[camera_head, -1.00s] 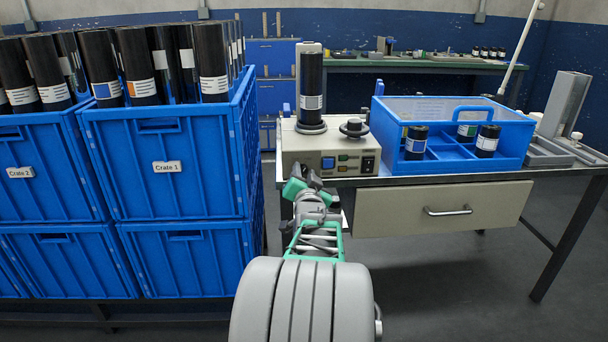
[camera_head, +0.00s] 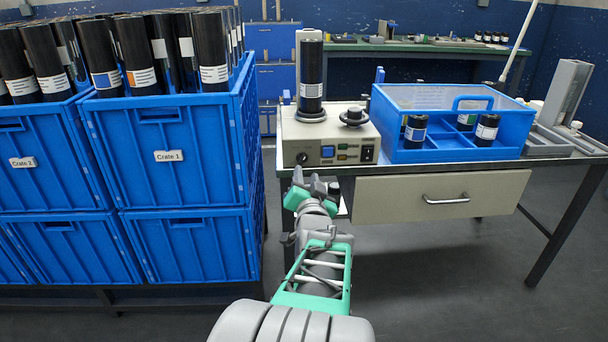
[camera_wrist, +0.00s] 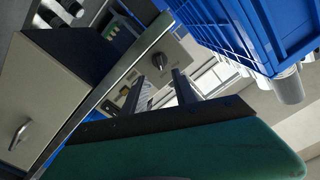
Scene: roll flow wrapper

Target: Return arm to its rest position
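My arm (camera_head: 318,268) reaches forward from the bottom of the head view, grey with green parts. My gripper (camera_head: 317,183) is at its far end, in front of the bench's left end and below the beige machine (camera_head: 328,143). In the wrist view, the two dark fingers of my gripper (camera_wrist: 158,92) stand apart with nothing visible between them. The gripper appears clear of the crates and the bench, though the exact gap is hard to judge.
Blue crates, including Crate 1 (camera_head: 165,185), are stacked at left, the upper ones filled with black rolls. The bench has a drawer (camera_head: 440,198) and a blue divided box (camera_head: 450,155) holding small black rolls. A black roll (camera_head: 311,75) stands on the machine. Floor at right is open.

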